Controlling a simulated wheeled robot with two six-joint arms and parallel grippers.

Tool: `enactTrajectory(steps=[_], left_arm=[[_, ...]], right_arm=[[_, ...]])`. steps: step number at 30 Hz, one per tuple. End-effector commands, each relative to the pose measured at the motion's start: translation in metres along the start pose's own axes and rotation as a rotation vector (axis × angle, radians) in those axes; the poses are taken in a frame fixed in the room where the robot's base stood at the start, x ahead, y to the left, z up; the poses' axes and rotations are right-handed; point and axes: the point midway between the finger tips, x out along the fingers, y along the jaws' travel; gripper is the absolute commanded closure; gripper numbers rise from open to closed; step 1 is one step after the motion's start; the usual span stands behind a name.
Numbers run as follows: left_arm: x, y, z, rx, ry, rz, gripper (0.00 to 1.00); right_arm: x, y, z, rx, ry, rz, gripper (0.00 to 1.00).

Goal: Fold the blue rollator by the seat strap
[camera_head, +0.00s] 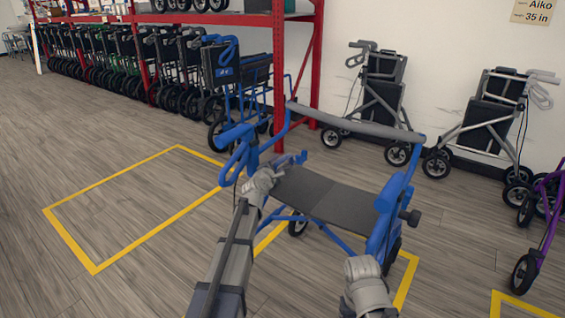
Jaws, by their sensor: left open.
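The blue rollator (345,200) stands unfolded in the middle of the head view, with blue side frames, a grey curved backrest bar and a flat dark seat (325,197). I cannot make out a separate strap on the seat. My left gripper (291,160) is open at the seat's far left edge, beside the left side frame; I cannot tell whether it touches the rollator. My right arm's grey wrist (366,280) shows at the bottom, in front of the rollator's right side; its fingers cannot be made out.
Yellow floor lines mark an empty bay (130,210) to the left. Another blue rollator (240,85) stands behind, by a red rack (279,80) with a row of folded ones. Two grey rollators (383,95) stand along the wall. A purple one (548,225) is at the right edge.

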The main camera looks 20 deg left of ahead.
Motion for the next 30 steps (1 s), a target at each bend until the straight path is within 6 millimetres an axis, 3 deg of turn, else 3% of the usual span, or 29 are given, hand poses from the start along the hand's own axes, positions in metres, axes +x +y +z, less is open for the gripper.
enactTrajectory(steps=[9, 20, 30], left_arm=[[0.052, -0.001, 0.000, 0.002, -0.001, 0.000, 0.47], [0.060, -0.001, 0.001, 0.001, -0.001, -0.001, 0.47], [0.059, -0.001, 0.000, 0.001, 0.000, -0.001, 0.84]], right_arm=[[0.012, -0.001, -0.001, 0.003, 0.000, 0.000, 0.28], [0.013, -0.001, -0.001, 0.004, 0.000, 0.000, 0.28], [0.013, -0.001, -0.001, 0.003, 0.000, 0.000, 0.28]])
